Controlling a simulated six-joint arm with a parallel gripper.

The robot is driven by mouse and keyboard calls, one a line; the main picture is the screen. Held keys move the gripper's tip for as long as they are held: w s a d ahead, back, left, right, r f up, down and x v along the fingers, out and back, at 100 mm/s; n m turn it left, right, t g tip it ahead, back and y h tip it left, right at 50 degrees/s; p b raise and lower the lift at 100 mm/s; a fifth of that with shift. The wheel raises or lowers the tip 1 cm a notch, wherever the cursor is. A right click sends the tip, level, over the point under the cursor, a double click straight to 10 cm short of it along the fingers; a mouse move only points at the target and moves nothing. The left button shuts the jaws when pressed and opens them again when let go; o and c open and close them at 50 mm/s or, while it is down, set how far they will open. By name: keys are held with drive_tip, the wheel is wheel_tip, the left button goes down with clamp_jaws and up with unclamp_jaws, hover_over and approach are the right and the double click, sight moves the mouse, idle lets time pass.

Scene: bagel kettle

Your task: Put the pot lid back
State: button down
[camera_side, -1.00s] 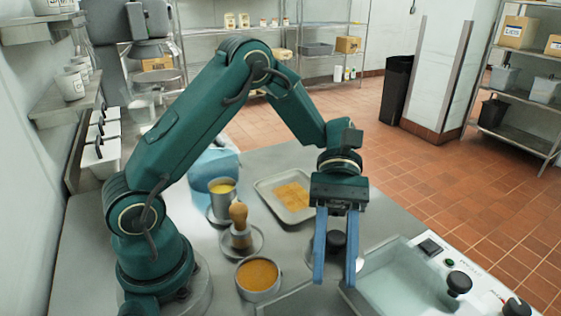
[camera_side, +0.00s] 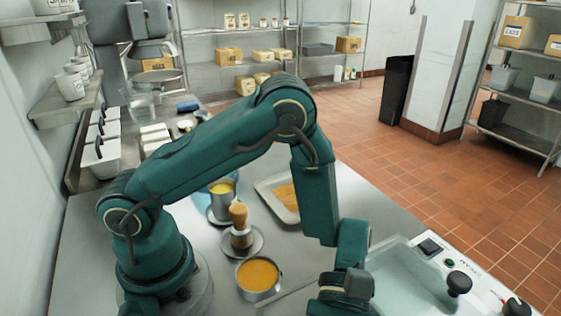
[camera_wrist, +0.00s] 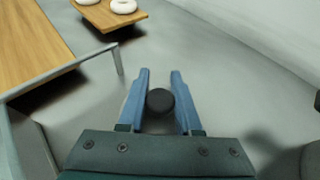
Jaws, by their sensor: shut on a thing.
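My gripper (camera_wrist: 159,82) shows in the wrist view with its two blue fingers on either side of a round black knob (camera_wrist: 160,101), which I take for the pot lid's knob. The jaws are shut on it. The lid's plate under the knob cannot be told apart from the grey surface around it. In the side view my gripper's fingers and the lid are hidden, with only my wrist showing at the bottom edge. To the right of it is the steel kettle basin (camera_side: 410,285) with pale liquid and a control panel (camera_side: 440,262).
A pot of orange liquid (camera_side: 258,275), a brush on a saucer (camera_side: 240,228) and a cup of yellow liquid (camera_side: 222,189) stand left of my wrist. A tray (camera_side: 270,190) lies behind. The wrist view shows wooden boards, white rings (camera_wrist: 123,6) and a metal rail (camera_wrist: 70,68).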

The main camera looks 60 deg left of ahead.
drive_tip(key=shift+f, duration=1.95)
drive_tip(key=shift+f, duration=0.15)
drive_tip(key=c, duration=0.6)
unclamp_jaws()
